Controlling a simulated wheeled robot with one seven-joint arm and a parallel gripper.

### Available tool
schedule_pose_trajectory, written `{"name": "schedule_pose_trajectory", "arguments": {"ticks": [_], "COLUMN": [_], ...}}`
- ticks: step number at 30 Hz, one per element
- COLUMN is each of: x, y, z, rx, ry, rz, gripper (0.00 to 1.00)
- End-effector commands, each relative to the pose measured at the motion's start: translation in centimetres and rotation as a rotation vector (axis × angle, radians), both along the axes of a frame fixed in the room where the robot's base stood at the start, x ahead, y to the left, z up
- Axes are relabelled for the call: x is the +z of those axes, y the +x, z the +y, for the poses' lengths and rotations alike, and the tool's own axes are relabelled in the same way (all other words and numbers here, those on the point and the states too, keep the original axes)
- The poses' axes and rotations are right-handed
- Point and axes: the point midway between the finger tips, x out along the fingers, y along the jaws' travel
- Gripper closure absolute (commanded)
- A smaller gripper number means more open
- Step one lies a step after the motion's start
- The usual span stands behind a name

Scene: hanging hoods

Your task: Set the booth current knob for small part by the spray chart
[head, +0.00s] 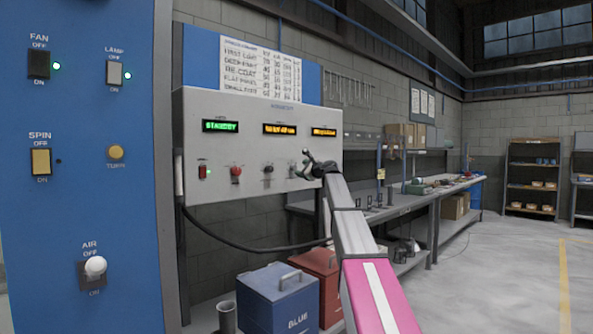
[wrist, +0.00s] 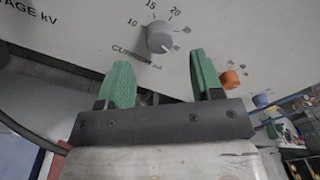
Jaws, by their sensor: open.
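The grey current knob (wrist: 159,37) sits on the booth's panel in the wrist view, under a printed scale showing 10, 15 and 20. A light mark shows on its lower right side. My gripper (wrist: 161,60) is open, its two green fingers pointing at the panel. The knob shows just beyond the fingertips, between them in the picture, with no visible contact. In the head view my gripper (head: 307,165) is at the panel's right part and covers the knob there. The spray chart (head: 258,73) hangs above the panel; its bottom row appears to be small part, values too blurred to read.
The grey panel (head: 220,110) has a green STANDBY display (head: 220,126) and two amber displays. An orange knob (wrist: 231,79) is nearby. Blue (head: 285,300) and red bins stand below.

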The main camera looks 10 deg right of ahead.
Motion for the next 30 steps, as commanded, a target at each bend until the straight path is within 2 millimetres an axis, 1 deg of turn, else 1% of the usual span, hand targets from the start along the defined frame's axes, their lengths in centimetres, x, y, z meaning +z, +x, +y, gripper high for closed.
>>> {"name": "schedule_pose_trajectory", "arguments": {"ticks": [1, 6, 10, 17, 18, 20, 21, 22, 23, 30], "x": [0.1, 0.1, 0.0, 0.0, 0.0, 0.0, 0.0, 0.0, 0.0, 0.0], "y": [1.2, 3.2, 3.8, 3.9, 3.9, 3.8, 3.8, 3.8, 3.8, 3.8], "z": [0.6, 1.8, 2.3, 2.4, 2.4, 2.4, 2.4, 2.4, 2.4, 2.4], "rx": [0.002, 0.000, 0.000, 0.000, 0.000, 0.000, 0.000, 0.000, 0.000, 0.001], "ry": [0.000, 0.000, 0.000, 0.000, 0.000, 0.000, 0.000, 0.000, 0.000, -0.008], "rz": [0.001, 0.000, 0.000, 0.000, 0.000, 0.000, 0.000, 0.000, 0.000, -0.006], "gripper": [0.40, 0.40, 0.40, 0.40, 0.43, 0.63, 0.76, 0.86, 0.90, 0.89]}}
